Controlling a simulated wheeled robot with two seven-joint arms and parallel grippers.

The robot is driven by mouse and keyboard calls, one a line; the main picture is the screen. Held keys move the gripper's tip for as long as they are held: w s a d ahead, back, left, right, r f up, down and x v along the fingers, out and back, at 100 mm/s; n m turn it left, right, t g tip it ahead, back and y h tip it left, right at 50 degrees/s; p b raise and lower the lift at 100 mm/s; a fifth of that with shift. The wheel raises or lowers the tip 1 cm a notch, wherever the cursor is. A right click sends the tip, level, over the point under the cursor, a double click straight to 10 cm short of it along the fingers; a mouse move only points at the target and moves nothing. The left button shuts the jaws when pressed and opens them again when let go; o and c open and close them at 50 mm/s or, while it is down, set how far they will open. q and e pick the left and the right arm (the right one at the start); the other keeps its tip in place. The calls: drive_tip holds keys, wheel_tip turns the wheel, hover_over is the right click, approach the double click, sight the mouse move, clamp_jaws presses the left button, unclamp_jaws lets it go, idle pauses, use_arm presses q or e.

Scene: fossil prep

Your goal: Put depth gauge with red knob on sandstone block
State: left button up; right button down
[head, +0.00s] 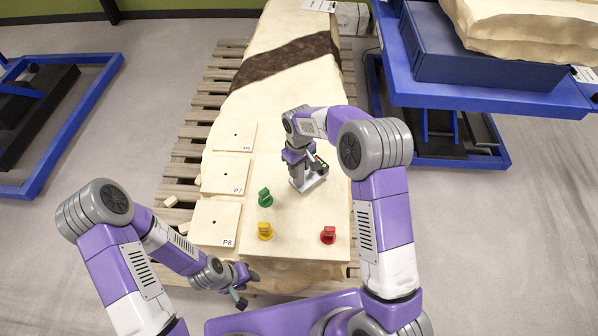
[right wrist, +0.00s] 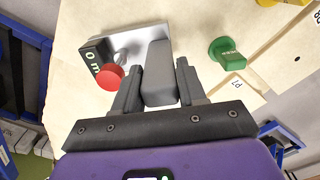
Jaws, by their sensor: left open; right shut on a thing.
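The depth gauge (head: 314,183) has a pale flat base, a dark display box and a red knob (right wrist: 110,77). My right gripper (right wrist: 159,78) is shut on the gauge's grey upright body (right wrist: 158,60). My left gripper (head: 239,296) is open and empty at the block's near left edge.
Green (head: 265,197), yellow (head: 265,230) and red (head: 328,235) knobbed pieces stand on the block's near part. Flat plates, including P7 (head: 225,175) and P8 (head: 214,222), lie along its left side. A blue lift table (head: 490,75) stands at right. A wooden pallet lies beneath the block.

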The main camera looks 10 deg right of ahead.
drive_tip(key=shift+f, duration=0.9)
drive_tip(key=shift+f, duration=0.15)
drive_tip(key=c, duration=0.6)
unclamp_jaws()
drive_tip(key=shift+c, duration=0.2)
wheel_tip(320, 180, up, 12)
drive_tip(key=shift+r+p, duration=0.1)
drive_tip(key=shift+p, duration=1.15)
